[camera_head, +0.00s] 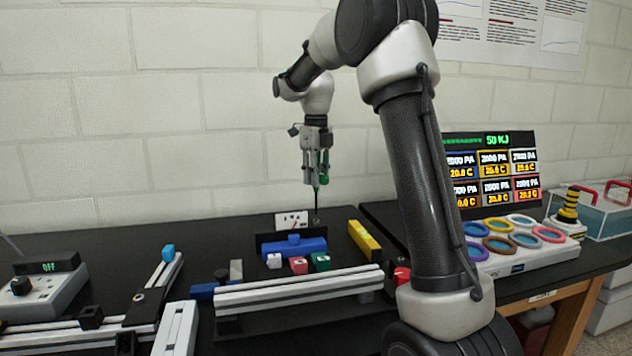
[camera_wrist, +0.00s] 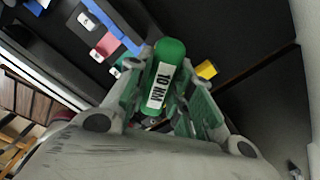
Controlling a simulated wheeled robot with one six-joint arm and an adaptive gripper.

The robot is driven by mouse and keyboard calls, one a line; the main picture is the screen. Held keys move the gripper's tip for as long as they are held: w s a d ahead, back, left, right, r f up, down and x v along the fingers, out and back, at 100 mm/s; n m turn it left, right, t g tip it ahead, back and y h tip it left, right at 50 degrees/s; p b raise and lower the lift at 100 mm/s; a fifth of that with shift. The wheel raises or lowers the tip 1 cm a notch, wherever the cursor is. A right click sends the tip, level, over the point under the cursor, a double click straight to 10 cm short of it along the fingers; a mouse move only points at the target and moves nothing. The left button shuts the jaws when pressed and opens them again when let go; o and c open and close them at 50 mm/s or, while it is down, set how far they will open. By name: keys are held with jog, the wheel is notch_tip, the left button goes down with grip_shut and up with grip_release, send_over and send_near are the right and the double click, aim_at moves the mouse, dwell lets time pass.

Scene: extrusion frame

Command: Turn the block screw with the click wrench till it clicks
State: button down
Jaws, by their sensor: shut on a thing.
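The click wrench (camera_wrist: 165,75) has a green handle with a white label reading "10 NM" in the wrist view. My gripper (camera_head: 317,160) is shut on its handle in the head view. The wrench hangs roughly upright, with its thin dark shaft (camera_head: 316,200) pointing down. Its tip is above the back of the black bench, near a white plate with dark marks (camera_head: 291,221). I cannot tell whether the tip touches anything. A blue block (camera_head: 293,246) sits left of and nearer than the shaft. I cannot make out the block screw in either view.
White, red (camera_head: 299,265) and green (camera_head: 321,262) small blocks stand before the blue block. A yellow piece (camera_head: 364,241) lies to the right. An aluminium extrusion (camera_head: 298,288) crosses in front. A control box (camera_head: 42,290) is at left; a display (camera_head: 492,170) and coloured rings stand right.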

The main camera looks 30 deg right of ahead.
jog(key=shift+r, duration=0.15)
jog(key=shift+r, duration=1.35)
jog(key=shift+s, duration=0.1)
